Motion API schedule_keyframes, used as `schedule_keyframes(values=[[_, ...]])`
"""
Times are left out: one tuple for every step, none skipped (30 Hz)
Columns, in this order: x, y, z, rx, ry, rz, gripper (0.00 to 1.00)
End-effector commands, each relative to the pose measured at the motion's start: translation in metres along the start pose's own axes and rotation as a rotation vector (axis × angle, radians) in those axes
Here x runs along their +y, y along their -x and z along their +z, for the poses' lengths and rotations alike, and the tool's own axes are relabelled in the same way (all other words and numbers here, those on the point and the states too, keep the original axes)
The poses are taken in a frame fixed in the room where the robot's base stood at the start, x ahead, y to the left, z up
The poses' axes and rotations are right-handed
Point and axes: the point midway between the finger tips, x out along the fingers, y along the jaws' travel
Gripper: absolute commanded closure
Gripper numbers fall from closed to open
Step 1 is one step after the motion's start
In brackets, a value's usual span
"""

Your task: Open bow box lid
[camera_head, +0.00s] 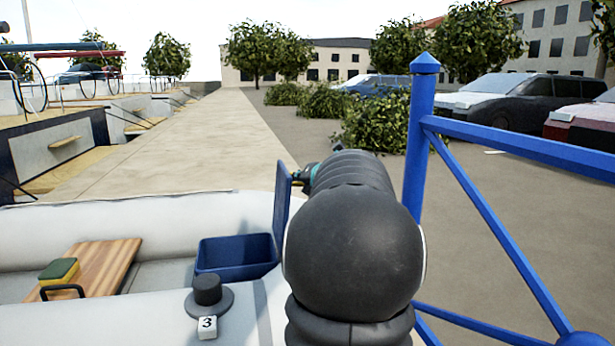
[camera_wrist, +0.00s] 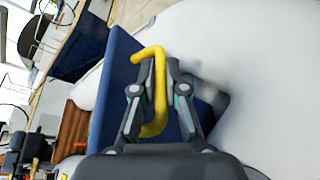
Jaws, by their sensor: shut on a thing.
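The blue bow box (camera_head: 235,262) sits in the white inflatable boat in the head view, with its inside exposed. Its blue lid (camera_head: 281,205) stands about upright at the box's right side. In the wrist view the lid (camera_wrist: 112,75) is a dark blue panel behind a yellow handle (camera_wrist: 150,128). My gripper (camera_wrist: 153,88) is shut on that handle, one finger on each side of it. In the head view my gripper (camera_head: 304,178) is mostly hidden behind my own dark arm, just right of the lid.
A wooden board (camera_head: 112,262) with a green and yellow sponge (camera_head: 59,271) lies left of the box. A black knob (camera_head: 207,290) and a white tag marked 3 (camera_head: 207,327) are in front. A blue railing (camera_head: 418,150) stands close to the right of my arm.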

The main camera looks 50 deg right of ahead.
Motion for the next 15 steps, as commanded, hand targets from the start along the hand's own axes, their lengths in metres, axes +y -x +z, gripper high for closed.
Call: schedule_keyframes(values=[[0.0058, -0.0036, -0.0009, 0.004, 0.008, -0.001, 1.0], [0.007, -0.0051, -0.0014, 0.004, 0.012, -0.003, 1.0], [0.0074, -0.0064, -0.0018, 0.003, 0.016, -0.006, 1.0], [0.0074, -0.007, -0.0019, 0.002, 0.018, -0.007, 1.0], [0.0071, -0.0073, -0.0019, 0.002, 0.019, -0.008, 1.0], [0.0059, -0.0072, -0.0015, 0.001, 0.019, -0.01, 1.0], [0.0056, -0.0073, -0.0015, 0.001, 0.019, -0.01, 1.0], [0.0052, -0.0071, -0.0015, 0.0, 0.019, -0.01, 1.0], [0.0046, -0.0067, -0.0013, 0.0, 0.018, -0.011, 1.0], [0.0042, -0.0065, -0.0011, -0.001, 0.018, -0.011, 1.0], [0.0039, -0.0064, -0.001, -0.001, 0.018, -0.012, 1.0], [0.0036, -0.0063, -0.0009, -0.001, 0.018, -0.012, 1.0], [0.0034, -0.0062, -0.0008, -0.001, 0.017, -0.012, 0.86], [0.0034, -0.0062, -0.0007, -0.001, 0.017, -0.012, 0.78], [0.0034, -0.0061, -0.0006, -0.002, 0.017, -0.012, 0.68]])
